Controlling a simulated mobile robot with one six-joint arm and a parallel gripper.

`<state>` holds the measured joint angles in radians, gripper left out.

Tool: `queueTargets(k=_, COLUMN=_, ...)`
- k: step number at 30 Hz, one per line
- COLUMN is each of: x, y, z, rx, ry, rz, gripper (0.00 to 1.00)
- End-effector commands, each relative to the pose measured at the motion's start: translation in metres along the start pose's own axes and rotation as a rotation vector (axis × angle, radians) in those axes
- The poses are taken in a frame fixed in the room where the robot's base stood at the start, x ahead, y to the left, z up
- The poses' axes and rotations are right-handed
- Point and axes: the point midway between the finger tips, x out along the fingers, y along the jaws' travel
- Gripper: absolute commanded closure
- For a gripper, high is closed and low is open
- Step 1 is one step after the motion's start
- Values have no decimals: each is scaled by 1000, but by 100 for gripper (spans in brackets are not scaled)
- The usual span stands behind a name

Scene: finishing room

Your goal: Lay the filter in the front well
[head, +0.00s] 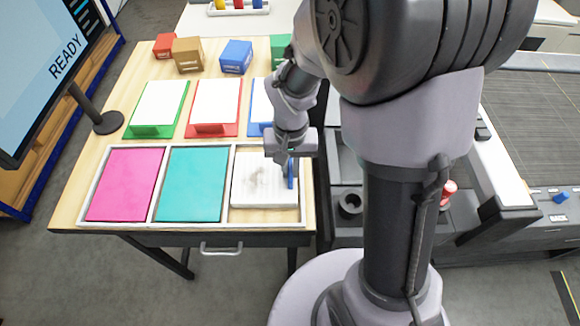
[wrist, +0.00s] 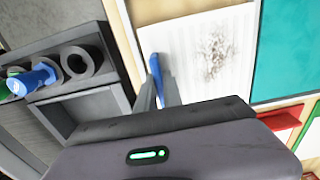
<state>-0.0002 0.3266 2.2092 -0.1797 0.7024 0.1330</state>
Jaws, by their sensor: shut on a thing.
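The filter (head: 262,185) is a white ribbed panel with a grey-brown smudge and an upright blue tab on its right edge. It lies in or just over the right compartment of a white-framed tray (head: 153,224); I cannot tell if it touches the bottom. A wooden strip shows along its front edge. My gripper (head: 288,170) points down at the filter's right edge, shut on the blue tab. In the wrist view the filter (wrist: 205,50) shows its smudge, and the tab stands between the fingertips of my gripper (wrist: 158,88). No place is marked as the front well.
The tray's other compartments hold a pink panel (head: 125,184) and a teal panel (head: 190,184). Behind are white boards on green (head: 158,106), red (head: 214,106) and blue stands, then several small boxes (head: 236,57). A grey unit with round holders (head: 350,204) stands right of the table.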

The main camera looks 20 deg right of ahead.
Motion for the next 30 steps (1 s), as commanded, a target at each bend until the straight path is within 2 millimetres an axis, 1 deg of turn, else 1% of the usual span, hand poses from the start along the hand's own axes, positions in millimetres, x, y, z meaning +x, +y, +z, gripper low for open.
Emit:
queueTargets(k=5, x=3, y=0, z=0, rx=0, ry=0, rz=0, gripper=100)
queueTargets(k=6, x=4, y=0, z=0, rx=0, ry=0, rz=0, gripper=87)
queueTargets(k=8, x=3, y=0, z=0, rx=0, ry=0, rz=0, gripper=75)
queueTargets(k=9, x=3, y=0, z=0, rx=0, ry=0, rz=0, gripper=68)
queueTargets(k=17, x=3, y=0, z=0, rx=-1, ry=0, rz=0, gripper=67)
queueTargets(k=19, x=-1, y=0, z=0, rx=-1, ry=0, rz=0, gripper=67)
queueTargets(k=20, x=-5, y=0, z=0, rx=-1, ry=1, rz=0, gripper=67)
queueTargets(k=22, x=-19, y=0, z=-1, rx=-2, ry=3, rz=-1, gripper=67)
queueTargets(k=27, x=-70, y=0, z=-1, rx=-1, ry=5, rz=-1, gripper=67)
queueTargets(k=30, x=-95, y=0, z=-1, rx=-1, ry=4, rz=-1, gripper=67)
